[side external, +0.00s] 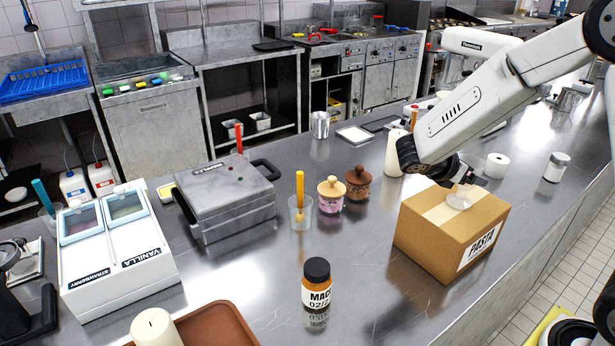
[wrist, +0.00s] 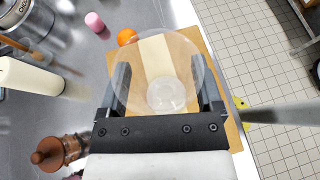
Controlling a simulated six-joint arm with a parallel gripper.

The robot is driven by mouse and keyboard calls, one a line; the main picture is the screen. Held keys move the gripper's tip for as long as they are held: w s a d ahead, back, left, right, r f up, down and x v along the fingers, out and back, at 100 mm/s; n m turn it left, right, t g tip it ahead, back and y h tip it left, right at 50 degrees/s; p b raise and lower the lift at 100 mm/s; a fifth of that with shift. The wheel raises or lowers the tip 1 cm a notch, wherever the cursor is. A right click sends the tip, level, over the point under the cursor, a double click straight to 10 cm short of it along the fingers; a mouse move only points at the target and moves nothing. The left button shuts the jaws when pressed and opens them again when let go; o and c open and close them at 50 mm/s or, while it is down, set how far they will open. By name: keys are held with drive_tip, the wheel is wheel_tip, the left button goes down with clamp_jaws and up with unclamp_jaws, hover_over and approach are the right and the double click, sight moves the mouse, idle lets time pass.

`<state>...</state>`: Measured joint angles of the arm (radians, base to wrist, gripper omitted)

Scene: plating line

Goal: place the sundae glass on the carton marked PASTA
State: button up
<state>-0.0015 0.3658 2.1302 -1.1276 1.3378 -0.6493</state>
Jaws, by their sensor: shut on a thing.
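The PASTA carton (side external: 431,236) is a closed brown box with a pale tape strip, standing on the steel counter; its label faces the front right. In the wrist view the carton (wrist: 215,107) lies beneath my gripper. My gripper (side external: 466,180) is over the carton top, and its fingers (wrist: 163,88) are shut on the clear sundae glass (wrist: 166,94). The glass (side external: 458,201) looks small and pale in the side view, at the taped top. I cannot tell whether its foot touches the carton. The gripper partly hides the glass there.
A brown-lidded jar (side external: 358,183), a pink jar (side external: 331,195) and a cream candle (side external: 394,153) stand left of the carton. A MAC bottle (side external: 316,287) is at the front. The counter between bottle and carton is clear.

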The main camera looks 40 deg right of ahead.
drive_tip(key=shift+f, duration=0.2)
drive_tip(key=o, duration=1.3)
drive_tip(key=shift+r, duration=0.15)
drive_tip(key=v, duration=1.2)
